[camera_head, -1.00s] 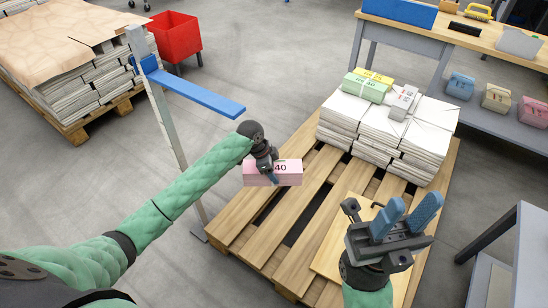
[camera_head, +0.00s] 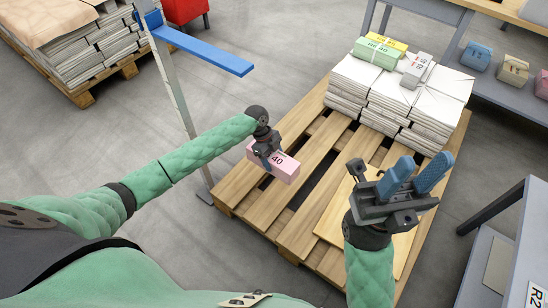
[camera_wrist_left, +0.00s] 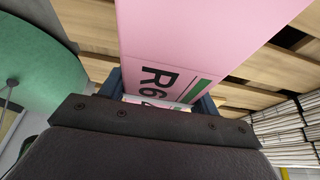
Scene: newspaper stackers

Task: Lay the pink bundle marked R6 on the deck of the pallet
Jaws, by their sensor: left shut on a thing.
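The pink bundle (camera_head: 284,170) is in the head view, over the left part of the wooden pallet (camera_head: 249,199). In the left wrist view the pink bundle (camera_wrist_left: 195,30) shows the print "R6" and a green stripe. My left gripper (camera_head: 268,158) is shut on the bundle and hides part of it. I cannot tell whether its underside touches the deck slats. My right gripper (camera_head: 414,177) is open and empty, its blue fingers apart, above the pallet's front right part and a pale board (camera_head: 335,222).
White paper stacks (camera_head: 397,95) fill the pallet's back, with green (camera_head: 377,53), yellow and grey bundles on top. A post with a blue arm (camera_head: 205,51) stands left of the pallet. A grey table (camera_head: 505,220) is at the right. The pallet's middle slats are bare.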

